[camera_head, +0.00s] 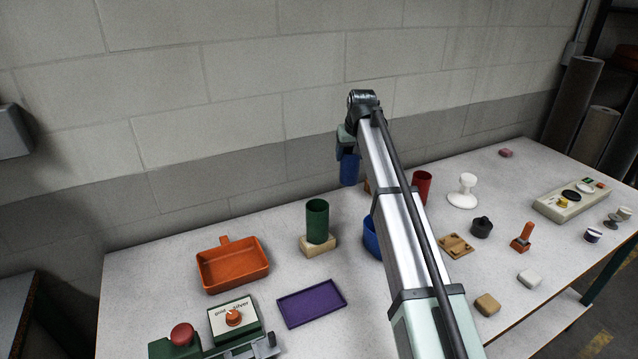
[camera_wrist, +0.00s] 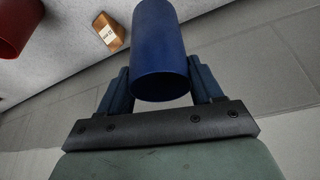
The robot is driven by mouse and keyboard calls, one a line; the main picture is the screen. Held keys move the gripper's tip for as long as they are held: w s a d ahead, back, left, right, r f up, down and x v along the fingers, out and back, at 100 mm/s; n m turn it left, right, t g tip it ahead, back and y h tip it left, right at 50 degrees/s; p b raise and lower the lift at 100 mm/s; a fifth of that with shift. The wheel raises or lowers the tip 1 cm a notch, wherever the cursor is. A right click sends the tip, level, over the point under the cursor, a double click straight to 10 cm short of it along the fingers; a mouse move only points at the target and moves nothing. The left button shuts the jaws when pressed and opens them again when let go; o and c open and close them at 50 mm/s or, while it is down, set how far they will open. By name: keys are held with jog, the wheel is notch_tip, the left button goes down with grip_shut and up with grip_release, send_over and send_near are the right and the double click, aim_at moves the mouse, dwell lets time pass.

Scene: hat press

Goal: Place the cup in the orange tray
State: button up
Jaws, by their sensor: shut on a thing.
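A blue cup (camera_head: 349,170) hangs in my gripper (camera_head: 347,148), held above the table near the back wall. In the wrist view the blue cup (camera_wrist: 160,40) sits between the two fingers of my gripper (camera_wrist: 161,80), which is shut on it. The orange tray (camera_head: 232,266), with a short handle at its back, lies on the left of the table and looks empty. The held cup is well to the right of the tray and higher than it. My arm partly hides the gripper.
A green cup (camera_head: 317,220) stands on a wooden block (camera_head: 317,245) right of the tray. A purple tray (camera_head: 311,303) and a control box (camera_head: 235,318) lie in front. A blue container (camera_head: 371,238) is partly behind my arm. A red cup (camera_head: 422,184) stands farther right.

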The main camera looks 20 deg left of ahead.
jog(key=shift+r, duration=0.25)
jog(key=shift+s+a, duration=0.1)
jog(key=shift+a, duration=0.1)
jog(key=s+a+r+n+y, duration=0.15)
jog(key=s+a+n, duration=0.25)
jog(key=s+a, duration=1.55)
jog(key=s+a+n+g, duration=0.1)
jog(key=s+a, duration=0.5)
jog(key=s, duration=0.5)
jog(key=s+d+f+n+g, duration=0.1)
jog(key=s+d+n, duration=0.2)
jog(key=s, duration=0.3)
notch_tip(320, 180, down, 10)
jog(key=shift+d+r, duration=0.15)
jog(key=shift+y, duration=0.25)
